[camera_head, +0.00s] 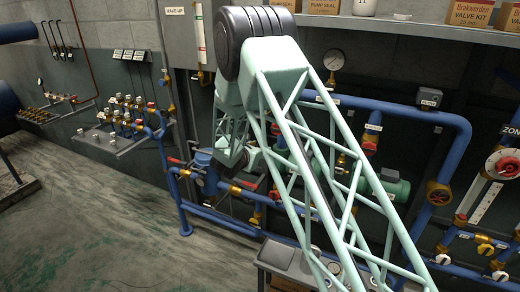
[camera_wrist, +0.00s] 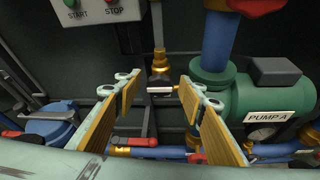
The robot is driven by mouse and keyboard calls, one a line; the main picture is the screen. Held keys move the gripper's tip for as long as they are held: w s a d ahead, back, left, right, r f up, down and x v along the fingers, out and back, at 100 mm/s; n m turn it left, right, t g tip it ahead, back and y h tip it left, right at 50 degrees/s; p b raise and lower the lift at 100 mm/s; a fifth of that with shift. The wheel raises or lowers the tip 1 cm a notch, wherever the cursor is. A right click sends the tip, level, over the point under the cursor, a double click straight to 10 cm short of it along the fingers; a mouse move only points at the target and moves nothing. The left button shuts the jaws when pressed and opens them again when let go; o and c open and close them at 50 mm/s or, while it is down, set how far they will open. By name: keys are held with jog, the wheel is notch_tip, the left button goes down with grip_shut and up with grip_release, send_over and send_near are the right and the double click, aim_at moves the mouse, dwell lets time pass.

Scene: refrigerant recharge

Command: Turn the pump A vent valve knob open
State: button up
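In the wrist view, the green pump labelled PUMP A (camera_wrist: 265,105) stands to the right of my gripper (camera_wrist: 158,84). My gripper is open, with its two yellow-padded fingers apart. Beyond and between the fingertips is a small dark valve with a pale bar-shaped handle (camera_wrist: 161,90), under a brass fitting (camera_wrist: 160,62) on a vertical pipe. No label shows on it, so I cannot tell for sure that it is the vent valve knob. I see no contact between fingers and valve. In the head view, the green pump (camera_head: 388,188) is partly behind my arm, which hides the valve.
In the wrist view, a red lever (camera_wrist: 135,141) and a blue pipe (camera_wrist: 150,152) lie low between the fingers. A START/STOP box (camera_wrist: 95,12) is at the upper left. A blue vertical pipe (camera_wrist: 217,40) rises beside the right finger. A blue housing (camera_wrist: 45,122) is at the left.

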jog(key=shift+w+d+f, duration=0.1)
jog(key=shift+w, duration=0.15)
jog(key=c, duration=0.9)
jog(key=shift+n+h+p, duration=0.3)
jog(key=shift+n+p, duration=0.1)
jog(key=shift+p, duration=0.15)
jog(key=shift+n+g+h+p, duration=0.3)
jog(key=shift+n+h+p, duration=0.3)
jog(key=shift+n+p, duration=0.3)
jog(key=n+h+p, duration=0.1)
jog(key=n+p, duration=0.1)
jog(key=shift+n+g+h, duration=0.3)
jog(key=shift+n+h, duration=0.1)
jog(key=n+h+p, duration=0.1)
jog(key=n+h, duration=0.1)
jog(key=n, duration=0.1)
jog(key=shift+f, duration=0.1)
jog(key=shift+n+t+h, duration=0.4)
jog(key=shift+n+h, duration=0.8)
jog(key=shift+n, duration=1.1)
